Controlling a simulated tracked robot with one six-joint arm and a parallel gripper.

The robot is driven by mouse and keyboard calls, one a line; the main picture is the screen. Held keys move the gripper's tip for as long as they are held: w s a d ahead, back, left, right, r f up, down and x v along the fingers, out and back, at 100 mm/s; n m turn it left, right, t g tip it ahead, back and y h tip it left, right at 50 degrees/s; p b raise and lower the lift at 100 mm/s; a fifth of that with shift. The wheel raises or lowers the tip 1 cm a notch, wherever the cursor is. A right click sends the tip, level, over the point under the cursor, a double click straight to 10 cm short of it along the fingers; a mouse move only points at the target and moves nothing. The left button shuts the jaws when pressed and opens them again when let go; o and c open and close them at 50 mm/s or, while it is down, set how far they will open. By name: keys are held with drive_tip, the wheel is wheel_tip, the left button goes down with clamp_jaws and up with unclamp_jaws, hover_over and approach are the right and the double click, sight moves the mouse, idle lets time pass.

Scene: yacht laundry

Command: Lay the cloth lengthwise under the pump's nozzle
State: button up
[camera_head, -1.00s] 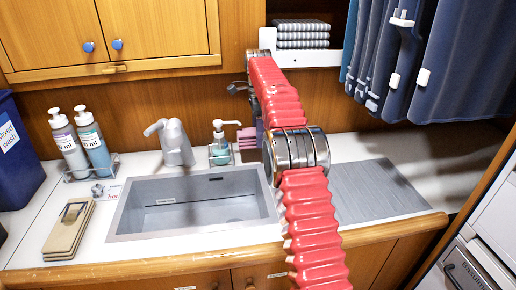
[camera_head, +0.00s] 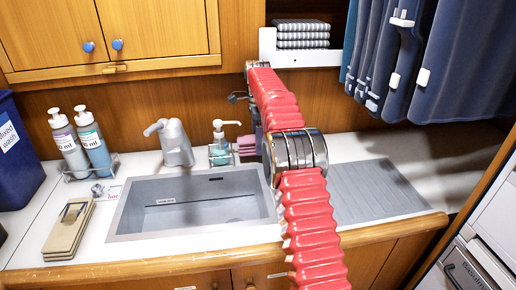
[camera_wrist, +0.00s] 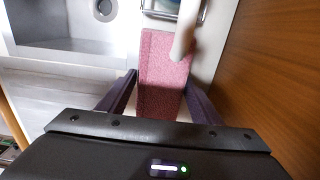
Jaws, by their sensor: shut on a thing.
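A pink cloth (camera_wrist: 162,70) is between the two dark fingers of my gripper (camera_wrist: 160,92), which is shut on it. In the wrist view it stretches ahead as a long flat strip. In the head view its end (camera_head: 246,146) shows just right of the pump (camera_head: 219,152), a clear bottle of teal soap with a white top. The pump's nozzle (camera_head: 231,123) points right, above the cloth's end. In the wrist view a blurred pale nozzle (camera_wrist: 184,38) overlaps the cloth's far right part. My arm hides most of the gripper in the head view.
The sink (camera_head: 195,208) lies in front of the pump, with a grey tap (camera_head: 177,145) to its left. A wire holder (camera_wrist: 172,8) surrounds the pump's base. A ribbed board (camera_head: 375,190) is right of my arm. The wooden back wall (camera_wrist: 272,80) is close beside my gripper.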

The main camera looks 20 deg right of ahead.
wheel_tip(320, 180, down, 2)
drive_tip(key=shift+f, duration=0.2)
drive_tip(key=shift+w+f, duration=0.2)
drive_tip(key=shift+f, duration=0.35)
drive_tip(key=o, duration=1.2)
drive_tip(key=shift+f, duration=0.1)
wheel_tip(320, 180, up, 7)
drive_tip(key=shift+f, duration=0.1)
drive_tip(key=shift+r, duration=0.45)
